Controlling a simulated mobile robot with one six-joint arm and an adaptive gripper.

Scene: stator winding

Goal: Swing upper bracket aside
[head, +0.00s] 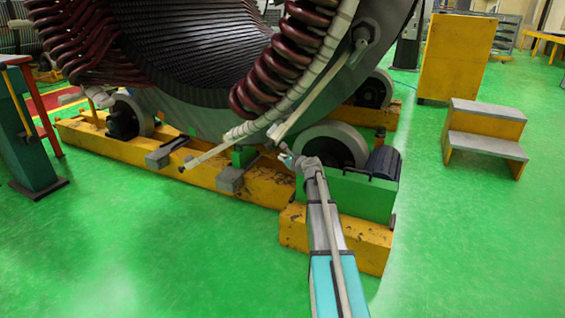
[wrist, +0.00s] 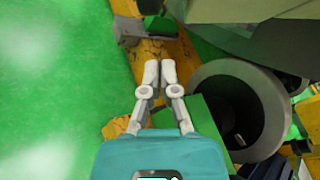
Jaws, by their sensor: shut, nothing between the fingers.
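The stator (head: 210,112) is a large ring with dark inner slots and dark red coils. A grey bracket (head: 362,46) sits on its right rim, and a long pale bar (head: 312,96) slants down from it toward my gripper. I take this to be the upper bracket, but cannot be sure. A second pale bar (head: 208,155) juts out lower left. My gripper (head: 287,159) is below the slanting bar's lower end; contact is unclear. In the wrist view, my gripper (wrist: 160,72) has its grey fingers together with nothing between them, and the bracket cannot be made out.
A grey roller (head: 328,146) on a green mount (head: 345,192) stands close to my gripper; the roller also fills the wrist view's right (wrist: 262,105). Yellow beams (head: 262,186) lie under the stator. Yellow steps (head: 485,135) stand right. Green floor is open at left front and right.

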